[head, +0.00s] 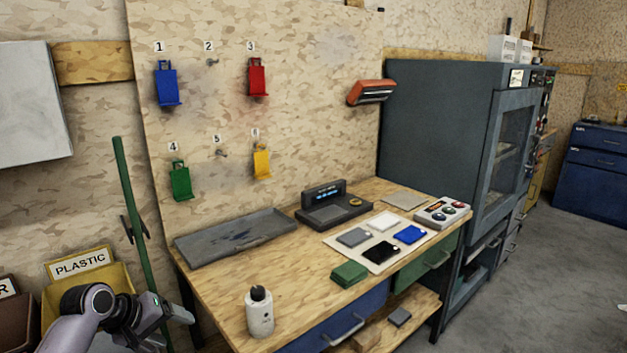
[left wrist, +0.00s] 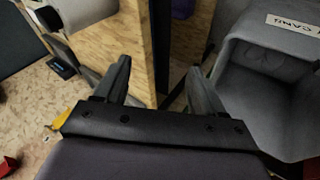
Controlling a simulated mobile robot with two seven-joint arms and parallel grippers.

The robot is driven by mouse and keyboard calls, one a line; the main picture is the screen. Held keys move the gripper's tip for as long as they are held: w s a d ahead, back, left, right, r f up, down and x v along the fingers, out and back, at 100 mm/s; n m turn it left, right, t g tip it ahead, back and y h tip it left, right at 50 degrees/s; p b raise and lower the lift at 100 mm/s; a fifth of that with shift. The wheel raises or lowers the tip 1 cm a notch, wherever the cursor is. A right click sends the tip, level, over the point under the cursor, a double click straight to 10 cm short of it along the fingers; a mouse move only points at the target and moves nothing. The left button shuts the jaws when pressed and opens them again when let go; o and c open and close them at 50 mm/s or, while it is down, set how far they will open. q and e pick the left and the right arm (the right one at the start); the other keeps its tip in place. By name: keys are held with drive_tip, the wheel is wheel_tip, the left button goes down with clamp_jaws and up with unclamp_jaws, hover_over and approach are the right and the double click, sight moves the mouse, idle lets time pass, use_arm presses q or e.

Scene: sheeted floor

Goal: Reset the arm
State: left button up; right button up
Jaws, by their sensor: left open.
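My left arm comes in at the lower left of the head view, and my left gripper (head: 163,316) is low in front of the wall, left of the workbench (head: 215,290). In the left wrist view the two dark fingers of my left gripper (left wrist: 160,88) stand apart with nothing between them. A wooden panel edge and a dark gap show beyond the fingers. My right gripper is in neither view.
A yellow bin labelled PLASTIC (head: 120,280) and a green pole (head: 130,210) stand close to my left arm. A grey bin (left wrist: 262,95) lies right of the fingers in the wrist view. A white bottle (head: 260,312) and grey tray (head: 235,241) are on the bench. Floor at right is clear.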

use_arm(q)
drive_tip(key=w+a+r+m+t+y, duration=0.3)
drive_tip(key=w+a+r+m+t, duration=0.15)
drive_tip(key=r+t, duration=0.2)
drive_tip(key=w+a+r+m+t+y, duration=0.3)
drive_tip(key=w+a+r+m+t, duration=0.15)
drive_tip(key=r, duration=0.35)
drive_tip(key=s+d+f+g+h, duration=0.2)
drive_tip(key=s+d+f, duration=0.5)
drive_tip(key=f, duration=0.4)
drive_tip(key=s+d+f+g+h, duration=0.1)
drive_tip(key=s+d+f, duration=0.3)
drive_tip(key=s+f, duration=0.55)
drive_tip(key=s+d+f+g, duration=0.2)
drive_tip(key=s+d+f, duration=0.1)
drive_tip(key=s, duration=0.7)
drive_tip(key=s+d+f+g+h, duration=0.1)
drive_tip(key=s+d+f, duration=0.3)
drive_tip(key=s, duration=0.7)
drive_tip(key=shift+s+f+g, duration=0.25)
drive_tip(key=shift+f+g, duration=0.15)
drive_tip(key=shift+f, duration=0.5)
